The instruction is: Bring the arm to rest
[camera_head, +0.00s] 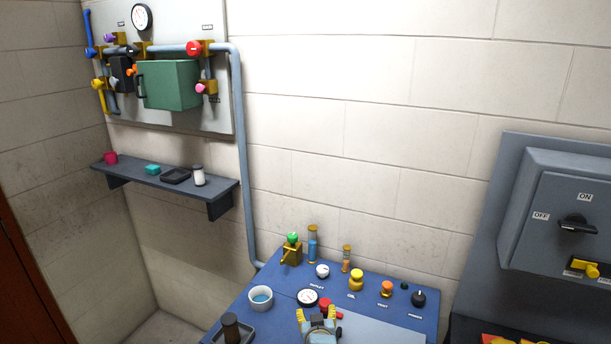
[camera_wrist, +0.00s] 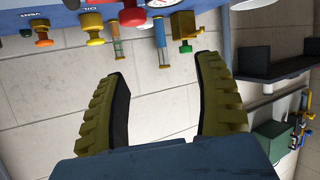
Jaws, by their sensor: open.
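My gripper (camera_head: 317,314) is at the bottom middle of the head view, over the front part of the blue bench. In the wrist view my gripper (camera_wrist: 160,72) shows its two yellow ribbed fingers wide apart. Only bare wall shows between them, so it is open and empty. The wrist view is upside down. A red knob (camera_head: 326,304) is just beyond the fingers in the head view, close to a gauge (camera_head: 307,297). I cannot tell whether a finger touches the knob. Most of my arm is out of view.
The blue bench (camera_head: 285,283) holds a white cup (camera_head: 261,298), a dark jar (camera_head: 231,327), a brass valve (camera_head: 291,252) and several knobs. A wall shelf (camera_head: 223,187), a pipe panel (camera_head: 180,30) and a grey switch box (camera_head: 550,200) stand around it.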

